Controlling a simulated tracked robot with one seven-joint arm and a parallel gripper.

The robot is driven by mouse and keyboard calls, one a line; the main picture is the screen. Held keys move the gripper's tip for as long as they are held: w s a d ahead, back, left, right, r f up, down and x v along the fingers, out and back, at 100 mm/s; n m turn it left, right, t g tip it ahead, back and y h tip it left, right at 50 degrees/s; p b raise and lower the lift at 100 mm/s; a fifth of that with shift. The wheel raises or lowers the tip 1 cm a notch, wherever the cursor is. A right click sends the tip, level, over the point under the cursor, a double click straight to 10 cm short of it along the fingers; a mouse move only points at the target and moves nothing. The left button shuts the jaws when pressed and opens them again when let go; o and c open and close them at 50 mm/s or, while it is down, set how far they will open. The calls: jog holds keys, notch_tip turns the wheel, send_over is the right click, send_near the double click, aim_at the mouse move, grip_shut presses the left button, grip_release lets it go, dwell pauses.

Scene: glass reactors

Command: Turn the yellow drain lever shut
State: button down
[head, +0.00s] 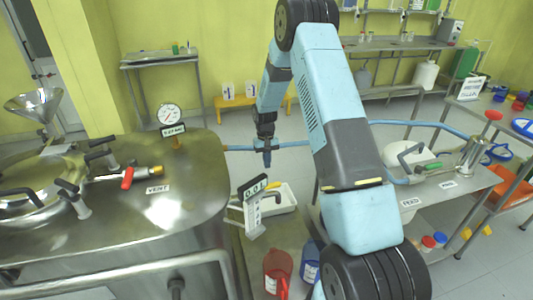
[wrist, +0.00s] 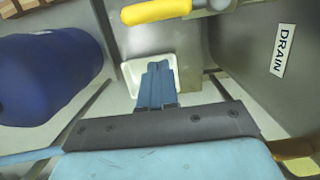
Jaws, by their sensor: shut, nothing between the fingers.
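The yellow drain lever (wrist: 156,11) lies roughly level across the top of the wrist view, joined at its right end to a metal valve fitting. A DRAIN label (wrist: 284,50) is on the dark vessel wall to its right. In the head view a small part of the yellow lever (head: 271,189) shows behind the 0.0 L sign. My gripper (wrist: 157,66) is shut and empty, with its blue fingers below the lever in the wrist view and apart from it in the picture. In the head view my gripper (head: 267,163) hangs above and slightly left of the lever.
A white tray (head: 287,207) lies below the lever. The steel reactor (head: 110,215) fills the left. A blue hose (head: 290,144) runs behind my gripper. A red jug (head: 278,275) and a blue container (head: 309,262) stand low in front. A blue drum (wrist: 45,75) is left in the wrist view.

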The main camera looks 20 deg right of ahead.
aim_at(273, 186)
jog(key=shift+s+f, duration=1.9)
jog(key=shift+s, duration=0.05)
jog(key=shift+s+d+m, duration=0.15)
jog(key=shift+s+m, duration=0.35)
jog(key=shift+m, duration=0.1)
jog(key=s+m, duration=0.3)
jog(key=shift+m+y, duration=0.4)
jog(key=s+a+m+t+y, duration=0.1)
jog(key=s+a+m+t, duration=0.1)
jog(key=s+a+m, duration=0.4)
jog(key=shift+s+m, duration=0.6)
jog(key=shift+m, duration=2.3)
jog(key=shift+a, duration=0.1)
